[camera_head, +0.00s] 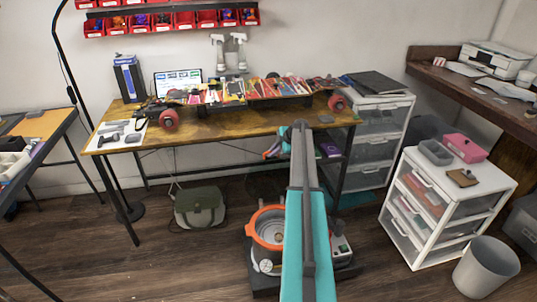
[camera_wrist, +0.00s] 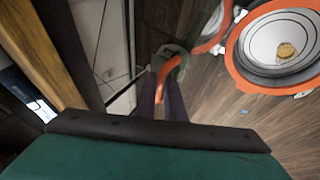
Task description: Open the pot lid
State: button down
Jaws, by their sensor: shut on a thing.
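The pot (camera_head: 266,229) stands low on the floor in front of the table, with a thick orange rim and a grey metal inside. Its open inside shows a small brown spot, also in the wrist view (camera_wrist: 236,62). A second orange-edged part (camera_wrist: 209,38) is beside it; I cannot tell whether this is the lid. My gripper (camera_wrist: 168,82) is shut on a curved orange piece (camera_wrist: 178,66); I cannot tell what it belongs to. In the head view my gripper is partly hidden by my arm near the table's front edge, above the pot.
The wooden table (camera_head: 180,133) carries a skateboard (camera_head: 250,97). A green bag (camera_head: 199,207) lies on the floor left of the pot. White drawers (camera_head: 450,216) and a grey bin (camera_head: 486,268) stand at the right. Floor between bag and pot is clear.

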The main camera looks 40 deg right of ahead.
jog(key=shift+s+d+f, duration=0.2)
jog(key=shift+s+f, duration=0.1)
jog(key=shift+f, duration=0.05)
jog(key=shift+w+a, duration=0.15)
jog(key=c, duration=1.8)
grip_release()
jog(key=shift+a, duration=0.15)
jog(key=shift+c, duration=0.2)
jog(key=shift+a, duration=0.2)
jog(key=v, duration=1.4)
jog(key=shift+w+r, duration=0.25)
jog(key=shift+r, duration=0.15)
